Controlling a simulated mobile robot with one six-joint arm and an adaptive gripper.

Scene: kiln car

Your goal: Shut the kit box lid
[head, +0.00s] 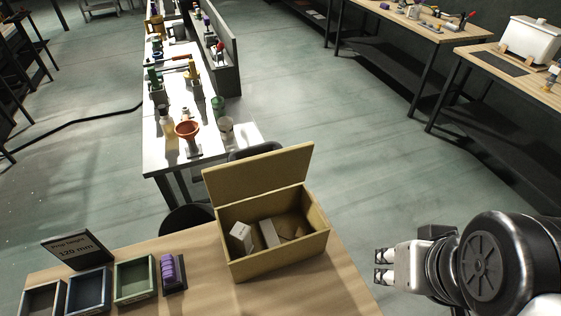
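The kit box (282,258) is a tan open-topped box on the wooden table, near the table's back right. Its lid (258,174) stands raised along the back edge, so the box is open. Inside lie a white block (241,238), a grey block (269,233) and some flat brownish pieces that are hard to make out. My gripper (379,266) is to the right of the box, apart from it and beyond the table's right edge in the picture. Its two fingers point left with a gap between them, and nothing shows between them.
On the table left of the box are a purple ribbed object (169,270), a green tray (136,281), a blue tray (89,291), a dark tray (43,301) and a sign (77,249). A white bench (158,152) with several items stands behind. Table right of the box is bare.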

